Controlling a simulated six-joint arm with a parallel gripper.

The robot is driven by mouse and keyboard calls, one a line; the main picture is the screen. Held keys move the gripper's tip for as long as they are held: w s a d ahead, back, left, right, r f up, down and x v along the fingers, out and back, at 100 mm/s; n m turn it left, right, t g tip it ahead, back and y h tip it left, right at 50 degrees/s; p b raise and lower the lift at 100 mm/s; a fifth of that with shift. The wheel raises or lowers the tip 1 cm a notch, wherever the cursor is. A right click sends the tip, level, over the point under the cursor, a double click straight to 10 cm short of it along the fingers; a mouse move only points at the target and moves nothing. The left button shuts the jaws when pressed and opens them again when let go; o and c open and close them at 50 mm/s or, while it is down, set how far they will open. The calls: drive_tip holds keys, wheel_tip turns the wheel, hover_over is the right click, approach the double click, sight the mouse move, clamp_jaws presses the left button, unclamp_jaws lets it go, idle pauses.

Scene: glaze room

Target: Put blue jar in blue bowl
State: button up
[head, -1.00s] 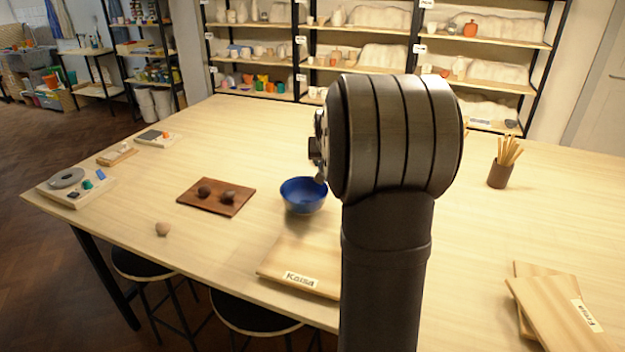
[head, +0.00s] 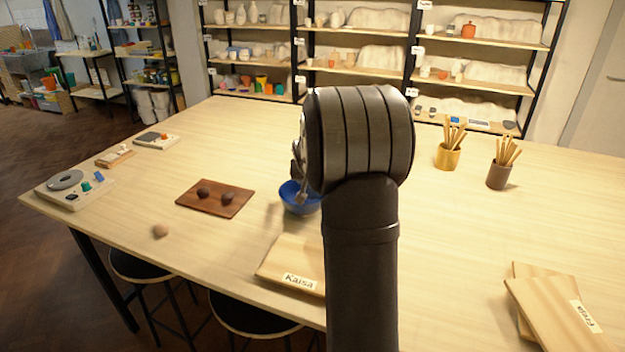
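The blue bowl (head: 291,201) stands on the table in the middle of the head view, its right side covered by my arm. My gripper (head: 301,190) is mostly hidden behind my own wrist. A grey part of it shows in front of or over the bowl; I cannot tell whether it touches the bowl. Whether the fingers are open, shut or holding something is hidden. I cannot make out a blue jar for certain.
A brown board (head: 213,210) with two dark lumps lies left of the bowl. A board labelled Kaisa (head: 290,264) lies in front of it. A round lump (head: 161,230) is near the front edge. Yellow (head: 447,157) and brown (head: 498,176) stick cups stand at right.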

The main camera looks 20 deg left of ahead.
drive_tip(key=shift+f, duration=0.25)
drive_tip(key=shift+f, duration=0.25)
drive_tip(key=o, duration=1.2)
drive_tip(key=shift+o, duration=0.2)
drive_tip(key=shift+r, duration=0.1)
drive_tip(key=shift+r, duration=0.35)
drive_tip(key=v, duration=1.2)
drive_tip(key=shift+r, duration=0.15)
drive_tip(key=x, duration=1.2)
drive_tip(key=shift+s, duration=0.1)
drive_tip(key=shift+f, duration=0.6)
